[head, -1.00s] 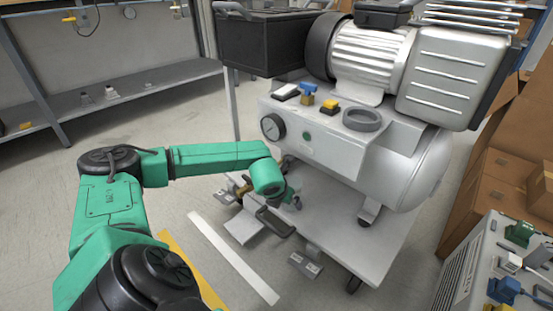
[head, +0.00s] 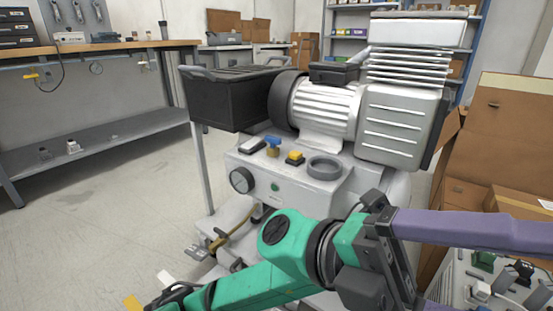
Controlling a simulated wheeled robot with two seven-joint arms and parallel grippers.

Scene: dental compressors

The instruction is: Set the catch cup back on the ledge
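A round, shallow grey ring-like piece (head: 325,167) sits on the top of the compressor's light grey front housing (head: 240,160). I cannot tell whether it is the catch cup, and I see no other clear cup. Which surface is the ledge is also unclear. My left gripper (head: 480,270) is close to the camera at the lower right, on the end of the green arm. Its two purple fingers are wide apart and point right, with their tips cut off by the frame. My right gripper is not in view.
The compressor's ribbed motor (head: 328,112) and silver cylinder block (head: 395,125) rise behind the housing. A blue-topped valve (head: 272,146) and a yellow-topped block (head: 294,158) stand beside the ring. Cardboard boxes (head: 500,140) are at right. Open floor (head: 90,220) lies left.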

